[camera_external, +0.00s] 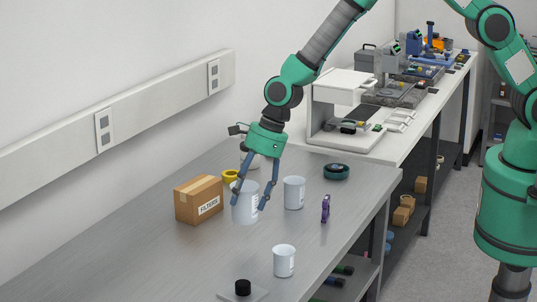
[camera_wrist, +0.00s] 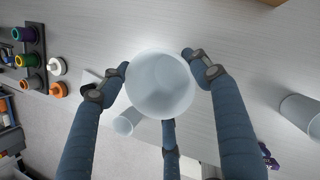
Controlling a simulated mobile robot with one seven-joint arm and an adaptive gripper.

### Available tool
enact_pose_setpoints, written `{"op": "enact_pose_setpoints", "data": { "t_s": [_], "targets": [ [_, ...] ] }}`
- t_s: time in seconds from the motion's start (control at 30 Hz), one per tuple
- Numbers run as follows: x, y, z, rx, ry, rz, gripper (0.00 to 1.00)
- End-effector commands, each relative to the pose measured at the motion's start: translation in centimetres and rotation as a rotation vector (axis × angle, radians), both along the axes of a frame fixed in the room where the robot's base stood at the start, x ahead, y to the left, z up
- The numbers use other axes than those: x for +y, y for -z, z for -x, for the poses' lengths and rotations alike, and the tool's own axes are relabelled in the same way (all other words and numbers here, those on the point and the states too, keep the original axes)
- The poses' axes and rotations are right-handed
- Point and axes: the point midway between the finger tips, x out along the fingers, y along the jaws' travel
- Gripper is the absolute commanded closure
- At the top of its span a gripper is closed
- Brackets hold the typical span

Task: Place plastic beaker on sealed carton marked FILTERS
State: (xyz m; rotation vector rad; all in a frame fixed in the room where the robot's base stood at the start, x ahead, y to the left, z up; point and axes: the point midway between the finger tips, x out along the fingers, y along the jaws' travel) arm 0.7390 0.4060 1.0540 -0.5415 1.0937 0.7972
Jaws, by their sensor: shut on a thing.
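My gripper (camera_external: 250,194) is shut on a white plastic beaker (camera_external: 244,208), its fingers around the sides. In the wrist view the beaker (camera_wrist: 162,88) is seen from above, mouth towards the camera, empty and between the fingers of the gripper (camera_wrist: 160,78). It looks upright; I cannot clearly tell its height above the table. The sealed brown carton marked FILTERS (camera_external: 197,203) stands on the table just left of the held beaker in the outside view. Only a brown edge, probably the carton (camera_wrist: 275,2), shows at the top of the wrist view.
Similar beakers stand right of the gripper (camera_external: 294,193) and nearer the front (camera_external: 284,262). A yellow ring-shaped item (camera_external: 230,177) is behind the carton. A purple item (camera_external: 325,208) and dark round item (camera_external: 336,172) are to the right. The grey table (camera_external: 130,250) is clear at front left.

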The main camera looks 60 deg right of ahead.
Motion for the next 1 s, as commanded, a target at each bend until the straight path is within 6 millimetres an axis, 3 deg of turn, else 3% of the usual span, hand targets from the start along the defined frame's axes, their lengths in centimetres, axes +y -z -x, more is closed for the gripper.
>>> {"op": "enact_pose_setpoints", "data": {
  "t_s": [0.3, 0.5, 0.7, 1.0],
  "targets": [
    [-8.5, -4.7, -3.8, 0.006, -0.025, -0.001, 0.58],
    [-12.5, -6.8, -4.9, 0.009, -0.042, 0.001, 0.58],
    [-14.2, -7.7, -5.2, 0.011, -0.051, 0.001, 0.58],
    [-14.2, -7.7, -5.3, 0.011, -0.052, 0.002, 0.58]
  ]
}}
